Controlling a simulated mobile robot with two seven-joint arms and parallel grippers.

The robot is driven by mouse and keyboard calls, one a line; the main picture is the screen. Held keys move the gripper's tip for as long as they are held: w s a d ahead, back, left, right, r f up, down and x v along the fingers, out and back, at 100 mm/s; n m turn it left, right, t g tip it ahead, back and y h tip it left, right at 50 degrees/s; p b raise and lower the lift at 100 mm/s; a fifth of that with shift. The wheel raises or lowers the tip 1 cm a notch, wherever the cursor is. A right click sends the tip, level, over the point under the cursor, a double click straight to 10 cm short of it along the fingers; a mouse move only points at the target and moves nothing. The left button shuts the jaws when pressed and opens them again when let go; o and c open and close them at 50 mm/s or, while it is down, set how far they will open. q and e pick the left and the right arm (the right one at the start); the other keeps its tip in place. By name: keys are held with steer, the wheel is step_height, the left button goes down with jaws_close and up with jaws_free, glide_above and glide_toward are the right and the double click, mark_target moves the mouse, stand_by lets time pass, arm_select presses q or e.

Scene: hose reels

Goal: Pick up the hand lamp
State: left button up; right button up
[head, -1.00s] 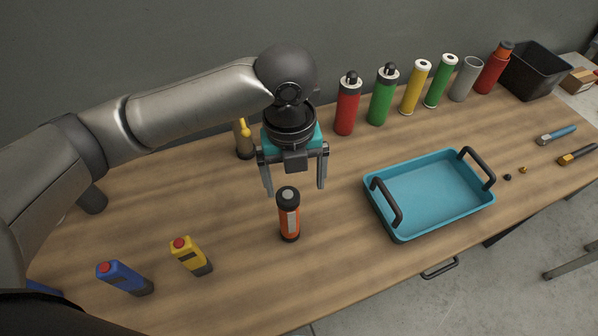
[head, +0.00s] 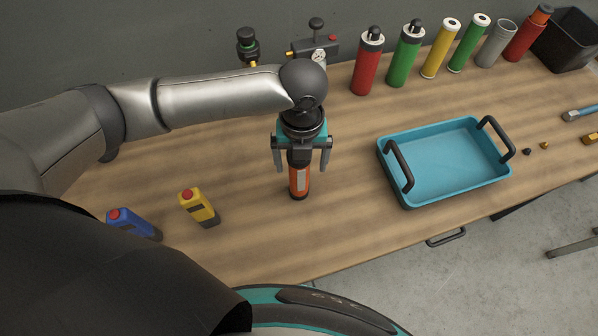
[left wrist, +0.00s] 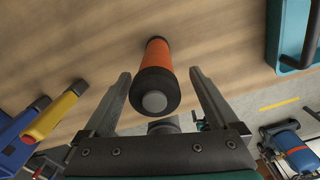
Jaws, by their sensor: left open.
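The hand lamp (head: 299,182) is an orange and black cylinder standing upright on the wooden bench. My left gripper (head: 303,171) is open above it, with one finger on each side of the lamp's upper part. The gripper hides the top of the lamp in the head view. In the left wrist view the lamp (left wrist: 157,75) lies between the two open fingers (left wrist: 157,98), with gaps on both sides and its black end cap towards the camera. My right gripper is not in view.
A teal tray (head: 391,178) with black handles stands to the right. A yellow device (head: 199,207) and a blue one (head: 131,222) stand to the left. A red cylinder (head: 368,66) and several others line the back. The bench front edge is near the lamp.

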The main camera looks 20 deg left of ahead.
arm_select(q)
steer(key=f, duration=0.3)
steer(key=shift+w+a+f, duration=0.1)
steer(key=shift+a+f, duration=0.15)
steer(key=shift+f, duration=0.15)
jaws_close()
stand_by(0.4)
